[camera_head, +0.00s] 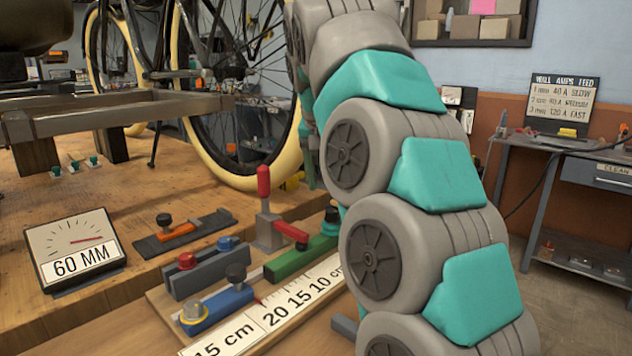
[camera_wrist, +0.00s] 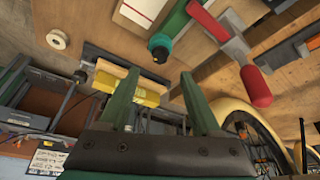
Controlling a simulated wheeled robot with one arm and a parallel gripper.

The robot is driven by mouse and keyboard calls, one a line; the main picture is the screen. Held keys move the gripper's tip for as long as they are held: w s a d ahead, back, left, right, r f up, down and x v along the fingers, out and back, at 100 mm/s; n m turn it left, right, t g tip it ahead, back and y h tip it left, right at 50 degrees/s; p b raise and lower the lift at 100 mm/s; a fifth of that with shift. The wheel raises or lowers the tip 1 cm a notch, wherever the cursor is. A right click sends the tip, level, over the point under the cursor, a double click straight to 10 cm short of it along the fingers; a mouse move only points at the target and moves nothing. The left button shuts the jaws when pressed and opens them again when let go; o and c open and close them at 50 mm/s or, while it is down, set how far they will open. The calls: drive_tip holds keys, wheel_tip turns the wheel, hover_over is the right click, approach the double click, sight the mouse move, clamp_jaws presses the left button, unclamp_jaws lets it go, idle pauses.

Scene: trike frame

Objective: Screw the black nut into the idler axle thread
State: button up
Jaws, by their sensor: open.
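My gripper (camera_wrist: 158,76) is open, its two green fingers apart with nothing between them in the wrist view. In the head view a black knob (camera_head: 332,214) shows by the same green block (camera_head: 300,257). Other black knobs stand on the orange fixture (camera_head: 164,220) and the blue fixture (camera_head: 236,272). I cannot make out the idler axle thread.
A red-handled clamp (camera_head: 264,190) stands close to the green block; its handle (camera_wrist: 257,87) is right of my fingers. A ruler board (camera_head: 290,308) lies in front. A 60 MM gauge (camera_head: 74,248) stands left. A metal frame (camera_head: 100,115) and a wheel (camera_head: 240,170) are behind.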

sight(332, 212)
drive_tip(key=shift+x, duration=3.65)
clamp_jaws()
drive_tip(key=shift+w+f+m+b, duration=0.15)
drive_tip(key=shift+m+b, duration=0.25)
drive_tip(key=shift+b, duration=0.35)
drive_tip(key=shift+a+m+h, duration=0.15)
drive_tip(key=shift+m+h, duration=0.15)
drive_tip(key=shift+m, duration=0.2)
drive_tip(key=shift+b, duration=0.35)
